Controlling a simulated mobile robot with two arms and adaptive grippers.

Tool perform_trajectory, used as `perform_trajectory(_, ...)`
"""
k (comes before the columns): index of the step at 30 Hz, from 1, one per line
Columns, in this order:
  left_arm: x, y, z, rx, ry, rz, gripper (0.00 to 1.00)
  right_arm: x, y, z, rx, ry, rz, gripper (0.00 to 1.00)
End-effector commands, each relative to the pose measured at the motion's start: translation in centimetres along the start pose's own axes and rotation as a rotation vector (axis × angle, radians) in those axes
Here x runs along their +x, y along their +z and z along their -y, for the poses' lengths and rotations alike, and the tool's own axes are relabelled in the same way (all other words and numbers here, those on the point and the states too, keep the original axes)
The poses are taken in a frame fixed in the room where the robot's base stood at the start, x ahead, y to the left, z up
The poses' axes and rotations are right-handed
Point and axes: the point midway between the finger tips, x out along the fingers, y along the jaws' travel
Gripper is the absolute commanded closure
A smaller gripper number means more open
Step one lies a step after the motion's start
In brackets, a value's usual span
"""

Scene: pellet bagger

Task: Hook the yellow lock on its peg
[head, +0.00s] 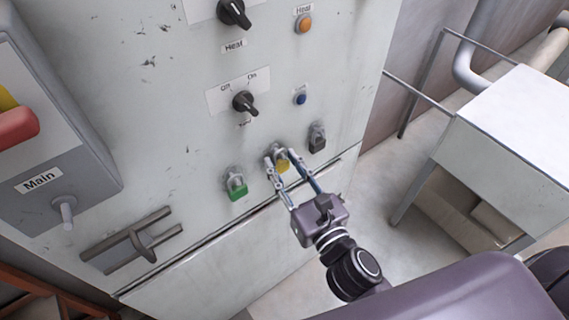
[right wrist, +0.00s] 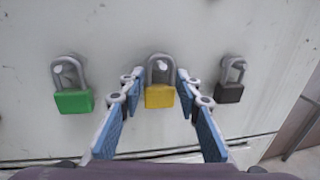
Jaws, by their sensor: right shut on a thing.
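The yellow lock (head: 282,166) is at the cabinet front, between a green lock (head: 237,187) and a dark lock (head: 317,138). My right gripper (head: 279,160) is shut on it, one finger on each side. In the right wrist view, the yellow lock (right wrist: 160,97) hangs upright between the fingers (right wrist: 158,80), its grey shackle upward. A pale peg end (right wrist: 161,65) shows inside the shackle's loop; whether the shackle rests on the peg I cannot tell. My left gripper is not in view.
The green lock (right wrist: 73,101) and dark lock (right wrist: 229,92) hang close on either side. Above are a black knob (head: 245,102) and a blue button (head: 300,99). A ledge (head: 215,240) runs below. A pale box-shaped unit (head: 515,125) stands at right.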

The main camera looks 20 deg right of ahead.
Motion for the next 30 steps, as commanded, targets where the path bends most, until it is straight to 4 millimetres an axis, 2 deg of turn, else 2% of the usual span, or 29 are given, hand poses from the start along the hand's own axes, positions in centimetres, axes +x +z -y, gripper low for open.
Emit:
perform_trajectory(8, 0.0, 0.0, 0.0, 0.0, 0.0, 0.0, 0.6, 0.0, 0.0, 0.0, 0.0, 0.0, 0.001, 0.94)
perform_trajectory(9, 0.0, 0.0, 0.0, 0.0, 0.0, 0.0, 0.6, 0.0, 0.0, 0.0, 0.0, 0.0, 0.001, 0.65)
perform_trajectory(14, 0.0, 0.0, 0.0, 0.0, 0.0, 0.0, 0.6, 0.0, 0.0, 0.0, 0.0, 0.0, 0.0, 0.49)
perform_trajectory(23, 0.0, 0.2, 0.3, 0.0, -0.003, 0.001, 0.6, -0.1, 0.0, 0.0, 0.0, 0.0, -0.001, 0.49)
perform_trajectory(30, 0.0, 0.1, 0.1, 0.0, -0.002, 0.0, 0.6, -2.2, -0.1, 0.0, 0.004, -0.003, -0.003, 0.49)
